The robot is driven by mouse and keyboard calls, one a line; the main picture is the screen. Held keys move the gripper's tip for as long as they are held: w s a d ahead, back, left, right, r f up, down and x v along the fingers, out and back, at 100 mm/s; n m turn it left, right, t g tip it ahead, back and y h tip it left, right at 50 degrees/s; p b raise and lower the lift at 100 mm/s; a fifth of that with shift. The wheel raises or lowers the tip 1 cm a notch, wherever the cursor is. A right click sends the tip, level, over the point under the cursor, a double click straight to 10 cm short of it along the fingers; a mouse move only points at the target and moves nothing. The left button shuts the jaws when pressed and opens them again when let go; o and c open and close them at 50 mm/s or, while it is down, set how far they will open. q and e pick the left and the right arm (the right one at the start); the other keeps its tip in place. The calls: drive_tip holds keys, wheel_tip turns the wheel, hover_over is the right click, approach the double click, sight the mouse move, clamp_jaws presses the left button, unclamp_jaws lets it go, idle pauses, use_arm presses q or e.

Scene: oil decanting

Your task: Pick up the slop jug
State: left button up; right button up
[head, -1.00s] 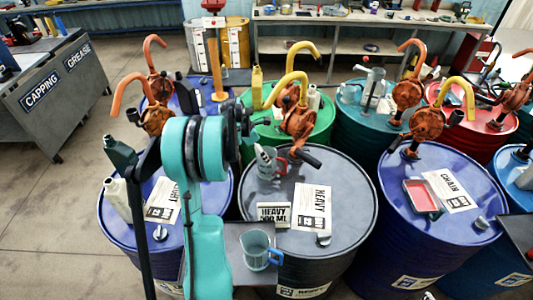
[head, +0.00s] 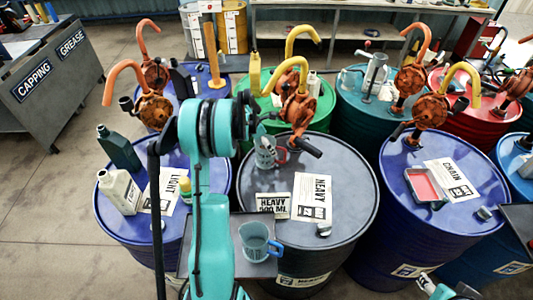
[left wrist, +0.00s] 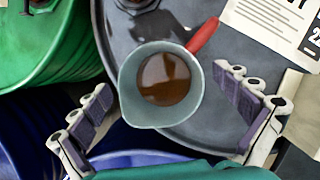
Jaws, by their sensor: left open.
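A grey jug with a red handle (head: 265,153) stands on the dark HEAVY drum (head: 340,190). In the left wrist view the same jug (left wrist: 160,85) is seen from above, with brown liquid inside and its handle pointing to the upper right. My left gripper (left wrist: 165,125) is open and empty, its fingers spread on either side of the jug's near side and apart from it. In the head view its fingers are partly hidden behind my arm. My right gripper (head: 445,289) shows only in part at the bottom edge.
A blue measuring jug (head: 254,240) stands on a small grey shelf in front of the drum. A HEAVY 500 ML card (head: 272,205) and a paper sheet (head: 312,197) lie near the grey jug. An orange pump (head: 298,105) with a yellow spout rises behind it.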

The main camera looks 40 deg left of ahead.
use_arm(q)
drive_tip(key=c, duration=1.9)
drive_tip(key=shift+r, duration=0.1)
